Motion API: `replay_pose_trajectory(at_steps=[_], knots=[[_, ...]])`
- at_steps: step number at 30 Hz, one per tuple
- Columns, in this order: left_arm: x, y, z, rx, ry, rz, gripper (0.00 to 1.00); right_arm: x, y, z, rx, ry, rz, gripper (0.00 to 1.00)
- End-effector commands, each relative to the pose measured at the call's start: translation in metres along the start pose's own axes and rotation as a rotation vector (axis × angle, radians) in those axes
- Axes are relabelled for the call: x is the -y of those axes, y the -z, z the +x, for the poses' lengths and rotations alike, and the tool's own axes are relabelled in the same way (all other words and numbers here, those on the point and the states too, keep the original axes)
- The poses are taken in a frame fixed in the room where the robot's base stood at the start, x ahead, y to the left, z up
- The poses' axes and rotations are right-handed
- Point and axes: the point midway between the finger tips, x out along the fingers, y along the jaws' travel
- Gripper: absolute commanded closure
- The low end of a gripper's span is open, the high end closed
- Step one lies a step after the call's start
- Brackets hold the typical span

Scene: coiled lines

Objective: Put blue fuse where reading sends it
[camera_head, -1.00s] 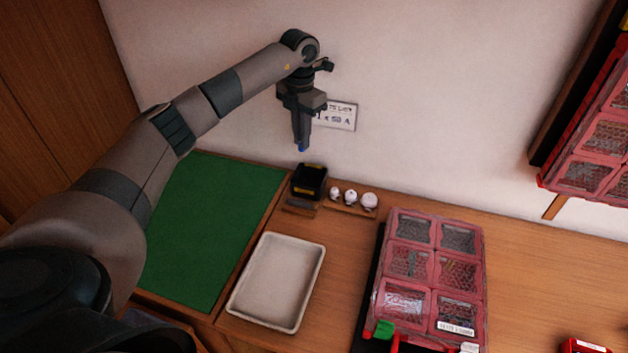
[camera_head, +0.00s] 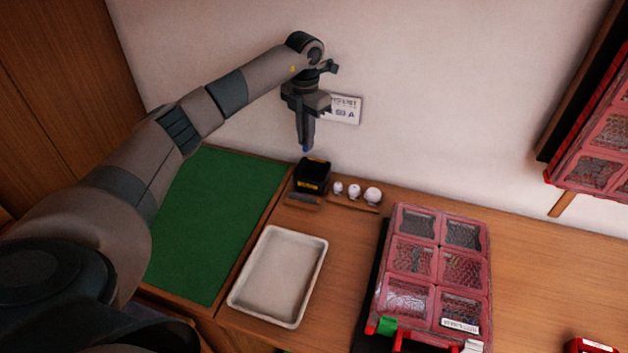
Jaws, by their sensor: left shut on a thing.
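My left gripper (camera_head: 306,145) is shut on the blue fuse (camera_head: 306,149), of which only a small blue tip shows below the fingers. It points down and appears above a small black box (camera_head: 312,180) with a yellow label, with a gap between them in the picture. A white card (camera_head: 346,110) with dark print hangs on the wall behind the gripper, partly covered by it; its print is too small to read surely. My right gripper is not in view.
Three white round knobs (camera_head: 354,192) sit on a wooden strip beside the black box. A white tray (camera_head: 232,300) and a green mat (camera_head: 210,220) lie in front. A red-framed compartment case (camera_head: 436,245) stands to the right.

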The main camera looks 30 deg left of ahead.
Motion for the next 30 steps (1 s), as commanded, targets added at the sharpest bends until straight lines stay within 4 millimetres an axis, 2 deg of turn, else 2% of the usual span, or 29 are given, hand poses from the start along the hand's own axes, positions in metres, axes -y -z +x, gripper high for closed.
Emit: replay_pose_trajectory(at_steps=[3, 9, 22, 23, 24, 25, 30], knots=[[0.000, 0.000, 0.016, -0.001, 0.002, 0.000, 1.00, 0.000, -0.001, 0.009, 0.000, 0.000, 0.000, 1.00], [0.000, 0.000, 0.029, 0.000, 0.000, 0.001, 1.00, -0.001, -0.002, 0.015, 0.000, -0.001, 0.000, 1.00], [0.000, 0.000, 0.033, 0.000, 0.000, 0.001, 1.00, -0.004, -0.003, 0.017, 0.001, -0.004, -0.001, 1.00], [0.000, 0.000, 0.033, 0.000, 0.000, 0.001, 0.81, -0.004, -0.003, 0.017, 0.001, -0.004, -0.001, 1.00], [0.000, 0.000, 0.033, 0.000, 0.000, 0.001, 0.72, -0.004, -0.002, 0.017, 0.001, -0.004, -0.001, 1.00], [0.000, 0.000, 0.033, 0.000, 0.000, 0.001, 0.67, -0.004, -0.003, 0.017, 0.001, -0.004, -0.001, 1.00], [0.000, 0.000, 0.033, 0.000, 0.000, 0.001, 0.67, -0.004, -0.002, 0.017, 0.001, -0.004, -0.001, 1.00]])
